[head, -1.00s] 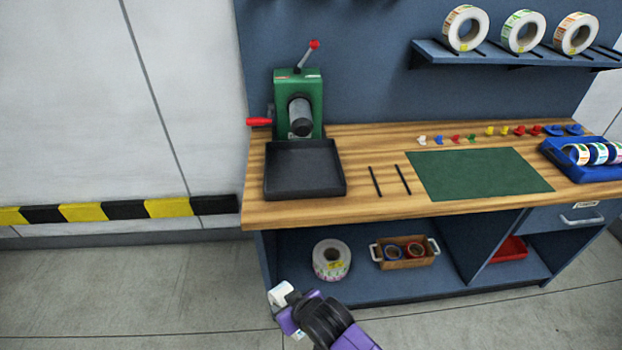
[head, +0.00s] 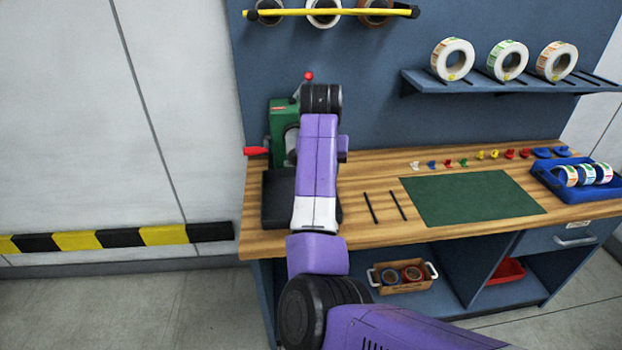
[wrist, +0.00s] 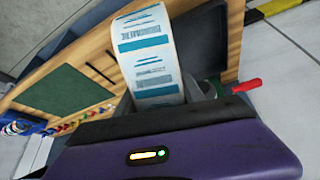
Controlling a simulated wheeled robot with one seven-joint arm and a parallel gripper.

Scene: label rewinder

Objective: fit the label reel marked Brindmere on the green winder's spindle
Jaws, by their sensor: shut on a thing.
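A label reel (wrist: 152,55) with a white strip and teal labels fills the upper middle of the wrist view, seen edge-on. My gripper (wrist: 165,103) is shut on it; the fingertips are mostly hidden behind the reel. The print is too small to read, so I cannot tell the name. In the head view the green winder (head: 281,122) stands at the back left of the bench, partly covered by my arm. Its red handle (head: 256,151) sticks out left and also shows in the wrist view (wrist: 246,86). The spindle's end is hidden, and I cannot tell whether the reel touches it.
A black tray (head: 274,212) lies before the winder. A yellow bar (head: 330,12) with rolls hangs above. A shelf (head: 500,84) with three reels and a blue bin (head: 548,183) are at right. The green mat (head: 470,198) is bare.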

